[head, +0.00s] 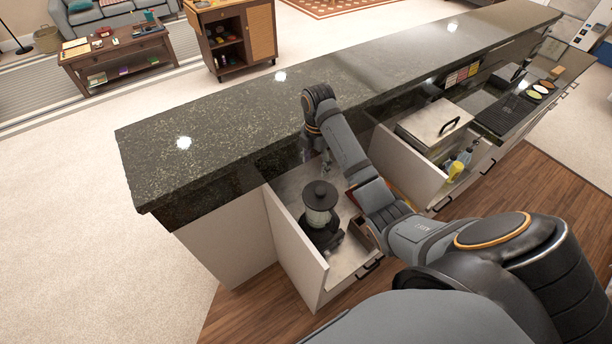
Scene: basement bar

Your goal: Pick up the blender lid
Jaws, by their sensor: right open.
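The blender (320,214) stands upright in a light open-topped compartment below the dark counter. Its dark round lid (320,193), with a small knob, sits on top of the jar. My right gripper (326,172) is small in the view, just behind and above the lid, and points down. It is open and seems apart from the lid, with nothing visible between its fingers. Its arm comes in from the lower right and bends down over the compartment. My left gripper is not in view.
The dark stone counter (230,125) rises directly behind the compartment. A light panel (292,245) borders the compartment at the left. To the right are a metal-lidded bin (430,125) and yellow and blue bottles (455,170). Open wooden floor (245,305) lies in front.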

